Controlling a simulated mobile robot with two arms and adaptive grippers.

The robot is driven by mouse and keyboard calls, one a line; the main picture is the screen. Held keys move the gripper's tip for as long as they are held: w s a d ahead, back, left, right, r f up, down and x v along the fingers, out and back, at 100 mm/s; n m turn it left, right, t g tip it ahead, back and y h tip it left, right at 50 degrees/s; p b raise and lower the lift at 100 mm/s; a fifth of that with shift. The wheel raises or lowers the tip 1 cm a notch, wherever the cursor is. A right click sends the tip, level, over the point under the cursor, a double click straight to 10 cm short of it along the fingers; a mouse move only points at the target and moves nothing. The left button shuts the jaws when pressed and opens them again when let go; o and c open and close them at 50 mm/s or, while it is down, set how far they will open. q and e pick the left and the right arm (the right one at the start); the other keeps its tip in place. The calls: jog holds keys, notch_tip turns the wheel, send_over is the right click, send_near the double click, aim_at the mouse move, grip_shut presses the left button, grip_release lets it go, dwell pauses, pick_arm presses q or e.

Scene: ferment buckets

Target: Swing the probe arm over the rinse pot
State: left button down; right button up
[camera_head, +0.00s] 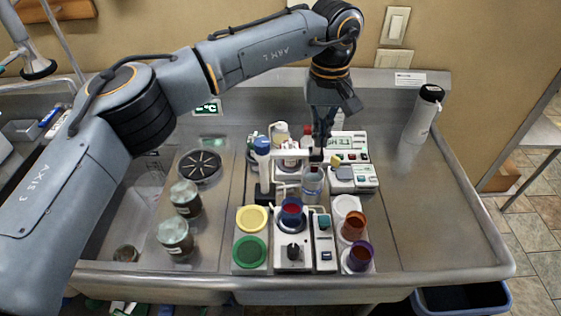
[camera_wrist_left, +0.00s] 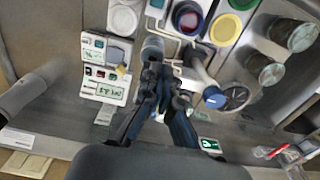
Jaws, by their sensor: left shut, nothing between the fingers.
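A white probe arm (camera_head: 296,154) runs level near the middle of the bench equipment, beside a post with a blue cap (camera_head: 262,143). My left gripper (camera_head: 321,148) points down at the right end of this arm, with its fingers closed and nothing between them. I cannot tell whether it touches the arm. A clear pot with bluish contents (camera_head: 312,181) stands just below the gripper in the picture; I cannot tell for sure that it is the rinse pot. The left wrist view shows the closed fingers (camera_wrist_left: 162,82) next to the blue cap (camera_wrist_left: 214,97). My right gripper is not in view.
A dark red cup (camera_head: 291,207), an orange cup (camera_head: 353,224) and a purple cup (camera_head: 359,255) stand in front. Meters with green displays (camera_head: 350,142) stand to the right. Two jars (camera_head: 175,236) stand left. A white bottle (camera_head: 422,115) stands far right; the bench before it is clear.

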pick_arm(q)
notch_tip(320, 180, up, 5)
jog(key=p, duration=0.3)
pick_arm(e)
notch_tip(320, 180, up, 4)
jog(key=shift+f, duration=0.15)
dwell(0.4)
